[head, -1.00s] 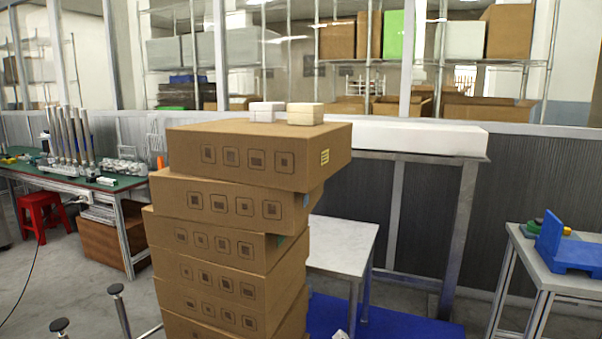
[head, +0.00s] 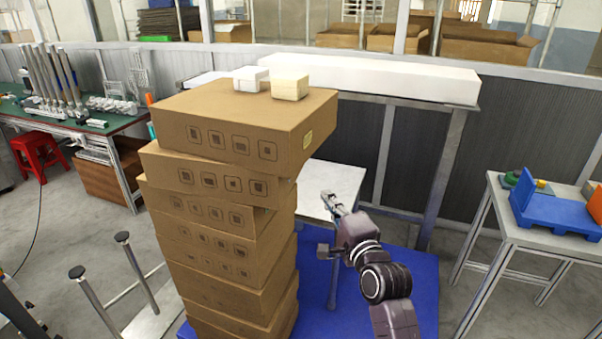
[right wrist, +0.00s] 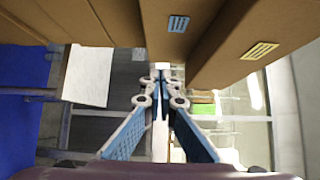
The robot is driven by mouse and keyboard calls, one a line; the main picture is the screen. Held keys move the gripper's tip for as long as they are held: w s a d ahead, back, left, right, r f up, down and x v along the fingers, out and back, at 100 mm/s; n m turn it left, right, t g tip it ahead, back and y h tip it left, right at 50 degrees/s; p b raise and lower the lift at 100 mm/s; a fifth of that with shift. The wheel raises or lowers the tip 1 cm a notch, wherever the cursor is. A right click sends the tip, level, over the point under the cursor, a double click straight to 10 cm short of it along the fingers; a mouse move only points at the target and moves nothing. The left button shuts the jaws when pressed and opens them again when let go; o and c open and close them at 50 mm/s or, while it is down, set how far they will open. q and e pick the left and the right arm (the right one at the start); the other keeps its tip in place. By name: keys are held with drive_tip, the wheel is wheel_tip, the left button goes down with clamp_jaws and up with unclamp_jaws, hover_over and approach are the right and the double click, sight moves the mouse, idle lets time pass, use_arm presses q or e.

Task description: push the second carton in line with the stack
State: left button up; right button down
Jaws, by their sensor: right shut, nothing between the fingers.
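A tall stack of brown cartons stands at centre left in the head view. The top carton (head: 235,130) has a yellow label. The second carton (head: 215,181), just under it, sits out of line, its left corner jutting past the top carton's. In the right wrist view the second carton (right wrist: 160,22) shows a blue label beside the yellow-labelled top carton (right wrist: 265,45). My right gripper (head: 328,198) is shut and empty, to the right of the stack at about the second carton's height. Its fingertips (right wrist: 163,72) point past the cartons; no contact is visible. My left gripper is not in view.
A white box (head: 250,79) and a cream box (head: 289,87) sit on the top carton. A small white table (head: 335,180) stands behind my right gripper. A side table (head: 545,237) with a blue holder is at right. Posts with round tops stand front left.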

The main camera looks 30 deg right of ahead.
drive_tip(key=w+a+p, duration=0.1)
drive_tip(key=w+p, duration=0.2)
drive_tip(key=w, duration=0.8)
drive_tip(key=shift+w, duration=0.15)
drive_tip(key=w+a, duration=0.4)
drive_tip(key=w, duration=0.1)
drive_tip(key=shift+w, duration=0.2)
